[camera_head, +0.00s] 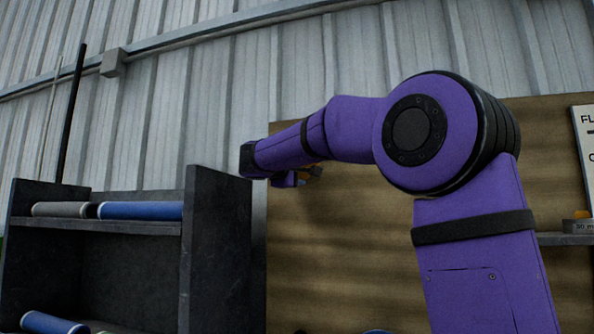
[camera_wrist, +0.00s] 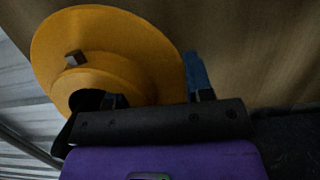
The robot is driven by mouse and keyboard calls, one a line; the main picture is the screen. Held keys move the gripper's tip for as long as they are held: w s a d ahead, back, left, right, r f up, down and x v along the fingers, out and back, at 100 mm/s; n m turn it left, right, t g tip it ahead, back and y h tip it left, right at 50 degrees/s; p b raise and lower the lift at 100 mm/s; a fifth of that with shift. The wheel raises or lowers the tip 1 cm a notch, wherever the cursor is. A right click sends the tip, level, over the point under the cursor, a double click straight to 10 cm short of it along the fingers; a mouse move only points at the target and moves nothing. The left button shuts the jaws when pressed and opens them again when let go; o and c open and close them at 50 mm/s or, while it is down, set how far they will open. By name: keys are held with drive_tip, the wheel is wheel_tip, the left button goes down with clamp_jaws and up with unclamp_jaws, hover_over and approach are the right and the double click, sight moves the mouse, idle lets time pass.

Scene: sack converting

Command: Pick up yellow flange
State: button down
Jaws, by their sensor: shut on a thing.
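The yellow flange (camera_wrist: 120,45), a round disc with a raised hub and a small grey block on it, fills the upper left of the wrist view. My gripper (camera_wrist: 143,90) is shut on it, with a blue finger on the right of the flange and a dark finger at the hub on the left. In the head view my gripper (camera_head: 298,178) is at the end of my arm, in front of the wooden board.
A dark shelf unit (camera_head: 218,240) stands at left, holding blue and grey rolls (camera_head: 140,210). A wooden board (camera_head: 330,240) stands behind my arm. At right a small shelf (camera_head: 565,239) bears a labelled, yellowish item (camera_head: 580,222). A corrugated wall (camera_head: 230,90) is behind.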

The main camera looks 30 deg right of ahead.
drive_tip(key=v, duration=1.8)
drive_tip(key=shift+r, duration=0.3)
drive_tip(key=shift+s, duration=0.1)
